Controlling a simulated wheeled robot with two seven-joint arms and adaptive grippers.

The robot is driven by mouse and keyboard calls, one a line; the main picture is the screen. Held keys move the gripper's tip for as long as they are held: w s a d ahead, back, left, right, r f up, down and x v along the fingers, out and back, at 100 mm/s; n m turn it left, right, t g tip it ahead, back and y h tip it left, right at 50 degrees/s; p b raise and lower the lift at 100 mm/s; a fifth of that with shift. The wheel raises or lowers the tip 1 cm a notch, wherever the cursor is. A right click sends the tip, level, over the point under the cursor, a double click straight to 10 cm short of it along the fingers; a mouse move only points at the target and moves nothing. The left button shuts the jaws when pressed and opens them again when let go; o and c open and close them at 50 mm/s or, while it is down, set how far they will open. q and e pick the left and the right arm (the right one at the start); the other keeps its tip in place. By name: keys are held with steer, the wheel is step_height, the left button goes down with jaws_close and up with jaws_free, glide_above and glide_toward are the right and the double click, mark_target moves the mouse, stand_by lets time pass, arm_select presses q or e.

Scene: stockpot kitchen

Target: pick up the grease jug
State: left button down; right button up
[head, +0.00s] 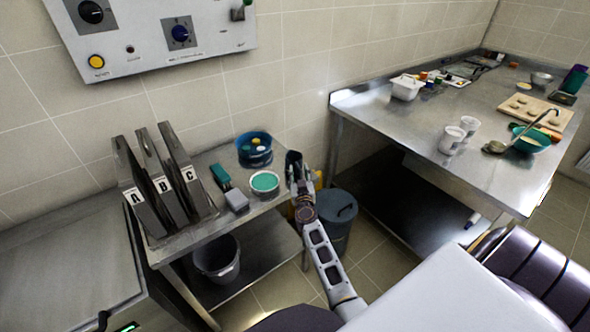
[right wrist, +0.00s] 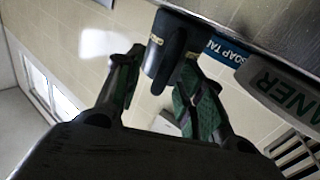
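The grease jug is most likely the dark upright vessel (head: 292,158) at the right end of the small steel table. In the right wrist view the dark jug (right wrist: 168,50) shows its handle towards me. My right gripper (head: 300,180) reaches up to it from below in the head view and partly hides it. In the wrist view its two green-padded fingers (right wrist: 160,75) are apart, one on each side of the jug. A narrow gap shows at the left finger; contact at the right finger is unclear. My left gripper is not in view.
A blue soap-tabs tub (head: 254,150) and a green-topped tub (head: 264,184) stand close to the jug. Stands labelled A, B, C (head: 165,185) are further left. A lidded grey bin (head: 338,218) is on the floor. A long steel table (head: 400,125) stands right.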

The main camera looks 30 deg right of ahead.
mark_target(299, 170)
stand_by(0.3)
jaws_close()
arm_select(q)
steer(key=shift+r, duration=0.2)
arm_select(e)
steer(key=shift+r, duration=0.15)
